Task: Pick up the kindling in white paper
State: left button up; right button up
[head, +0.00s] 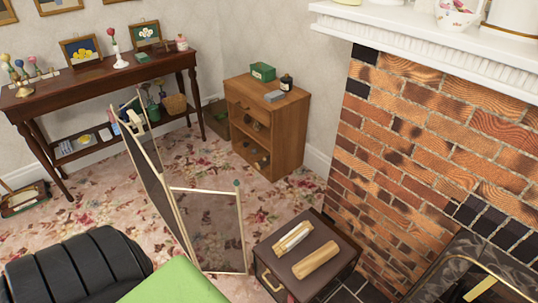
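The kindling in white paper (292,238) lies on top of a dark brown box (345,262) with a handle, low down right of the picture's middle. It is a pale, slim bundle with a white wrapping. A second, tan bundle (316,258) lies beside it, nearer the front right. The two lie roughly parallel with a small gap. Neither of my grippers is in view.
A folding fire screen (210,228) stands left of the box. The brick fireplace (420,140) rises at right. A black padded piece (75,268) and a green surface (170,284) fill the lower left. A wooden cabinet (290,135) stands behind, with open carpet before it.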

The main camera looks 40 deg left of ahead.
aim_at(291, 240)
jog(key=u, duration=1)
